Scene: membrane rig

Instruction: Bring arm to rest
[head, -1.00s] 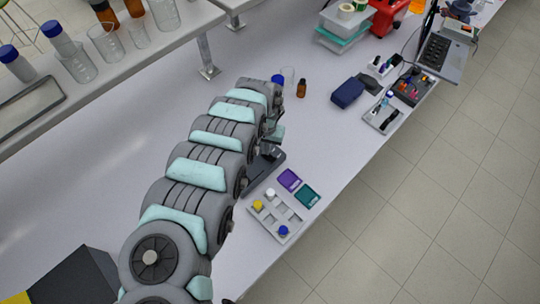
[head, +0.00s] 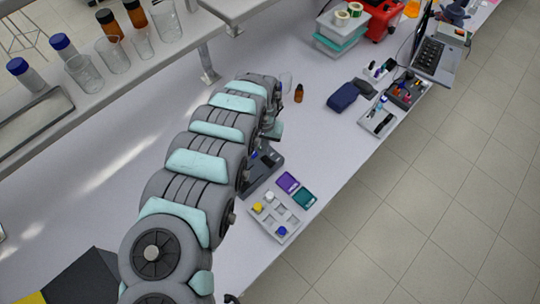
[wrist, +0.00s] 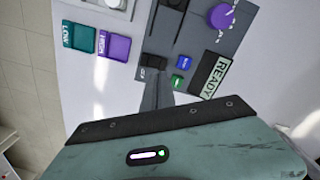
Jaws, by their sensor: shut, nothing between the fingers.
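My gripper shows in the wrist view (wrist: 156,92) with its narrow dark fingers together and nothing between them. It is over the grey rig (wrist: 220,25), which has a purple knob (wrist: 221,15), a blue button (wrist: 184,62), a green button (wrist: 177,81) and a display reading READY (wrist: 214,75). I cannot tell from this angle whether the fingertips touch the rig. In the head view my arm reaches up the bench, bent over at its far end, and the rig (head: 262,172) lies beside it, partly hidden. The gripper's tips are not clear there.
Beside the rig are a purple tray (head: 288,183), a teal tray (head: 304,198) and a pale tray (head: 268,230) with coloured caps. A brown bottle (head: 299,94) stands beyond. A glassware shelf (head: 150,80) runs along the left.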

